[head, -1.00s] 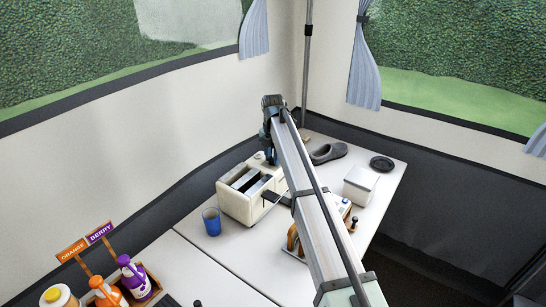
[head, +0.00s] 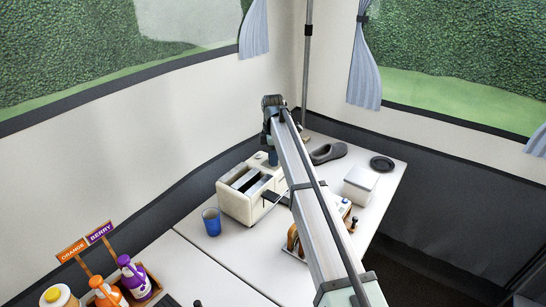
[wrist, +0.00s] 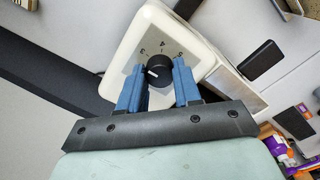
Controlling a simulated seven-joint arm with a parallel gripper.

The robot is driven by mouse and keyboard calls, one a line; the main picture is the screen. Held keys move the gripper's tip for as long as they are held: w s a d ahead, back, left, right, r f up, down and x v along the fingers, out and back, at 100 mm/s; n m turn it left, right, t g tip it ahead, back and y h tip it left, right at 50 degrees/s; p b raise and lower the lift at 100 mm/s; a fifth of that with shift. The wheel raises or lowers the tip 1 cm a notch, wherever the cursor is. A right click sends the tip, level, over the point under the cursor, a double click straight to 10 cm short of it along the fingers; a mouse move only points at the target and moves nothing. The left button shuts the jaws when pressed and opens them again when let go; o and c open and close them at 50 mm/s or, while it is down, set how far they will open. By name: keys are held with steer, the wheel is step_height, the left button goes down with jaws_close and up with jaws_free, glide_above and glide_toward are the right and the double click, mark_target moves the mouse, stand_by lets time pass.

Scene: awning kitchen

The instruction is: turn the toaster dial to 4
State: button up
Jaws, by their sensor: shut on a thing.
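The cream toaster (head: 236,206) stands on the white table by the wall, its two slots facing up; its end panel also shows in the wrist view (wrist: 205,57). The black round dial (wrist: 160,71) sits on that panel, with the printed numbers 3, 4 and 5 above it. A white mark on the dial lies on its left side, away from the 4. My gripper (wrist: 159,78) has its blue fingers on either side of the dial and is shut on it. In the head view the dial is hidden behind the toaster.
A blue cup (head: 211,221) stands in front of the toaster. A black lever (head: 271,196) sticks out of its side. A white box (head: 360,185), a grey shoe (head: 328,152) and a black round lid (head: 382,163) stand to the right. Syrup bottles (head: 133,275) are at lower left.

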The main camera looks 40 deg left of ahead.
steer(key=m, duration=0.6)
steer(key=shift+m, duration=0.3)
steer(key=m, duration=0.5)
steer(key=shift+m, duration=0.3)
steer(key=o, duration=1)
steer(key=shift+o, duration=0.2)
step_height(320, 180, up, 14)
steer(key=shift+f, duration=0.1)
stand_by(0.5)
